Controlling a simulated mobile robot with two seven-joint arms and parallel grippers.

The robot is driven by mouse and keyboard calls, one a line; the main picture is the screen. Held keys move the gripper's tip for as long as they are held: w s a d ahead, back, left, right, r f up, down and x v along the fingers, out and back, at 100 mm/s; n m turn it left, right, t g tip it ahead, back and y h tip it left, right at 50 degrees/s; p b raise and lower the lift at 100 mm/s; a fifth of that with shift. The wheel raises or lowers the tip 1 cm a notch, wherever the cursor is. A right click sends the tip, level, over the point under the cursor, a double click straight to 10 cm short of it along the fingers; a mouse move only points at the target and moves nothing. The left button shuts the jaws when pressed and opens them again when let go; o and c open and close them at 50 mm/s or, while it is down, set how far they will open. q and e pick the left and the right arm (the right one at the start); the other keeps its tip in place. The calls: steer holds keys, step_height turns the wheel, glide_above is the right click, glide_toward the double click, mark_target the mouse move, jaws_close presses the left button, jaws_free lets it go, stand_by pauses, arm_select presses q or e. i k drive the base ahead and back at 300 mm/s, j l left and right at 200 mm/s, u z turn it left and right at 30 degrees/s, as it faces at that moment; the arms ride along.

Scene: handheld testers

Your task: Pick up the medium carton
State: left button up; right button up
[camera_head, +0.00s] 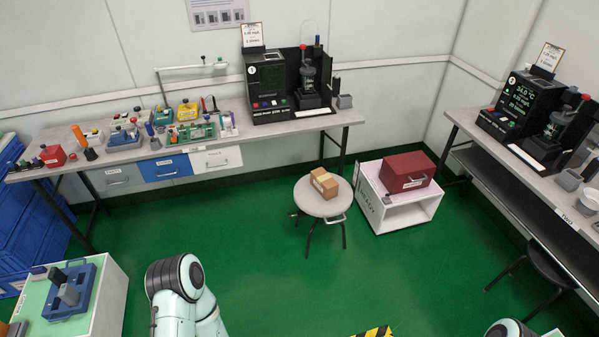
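A brown cardboard carton (326,187) rests on the round grey seat of a stool in the middle of the room. It looks like a larger box with a smaller piece against its back left; I cannot tell whether these are one carton or two. A bit of brown (19,329) at the bottom left edge is cut off, and I cannot tell what it is. Only links of my arms show at the bottom; both grippers are out of view.
The stool (336,208) stands on open green floor. A white box stand (400,217) with a red case (407,172) is right of it. A long bench (270,131) runs behind, another bench (520,165) at right. A white cabinet (112,300) is at lower left.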

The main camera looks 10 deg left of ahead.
mark_target(322, 181)
steer(key=i+l+u, duration=0.2)
steer(key=u, duration=0.15)
steer(key=i+l+u, duration=0.4)
steer(key=l+u, duration=0.35)
steer(key=i+l+u, duration=0.2)
steer(key=u, duration=0.2)
steer(key=l+u, duration=0.35)
steer(key=l, duration=0.2)
steer(key=l+u, duration=0.25)
steer(key=l, duration=0.3)
steer(key=l+u, duration=0.25)
steer(key=l, duration=0.25)
steer(key=i+l+u, duration=0.1)
steer(key=l, duration=0.2)
steer(key=i+l, duration=0.2)
steer(key=i+l+u, duration=0.15)
steer(key=l, duration=0.25)
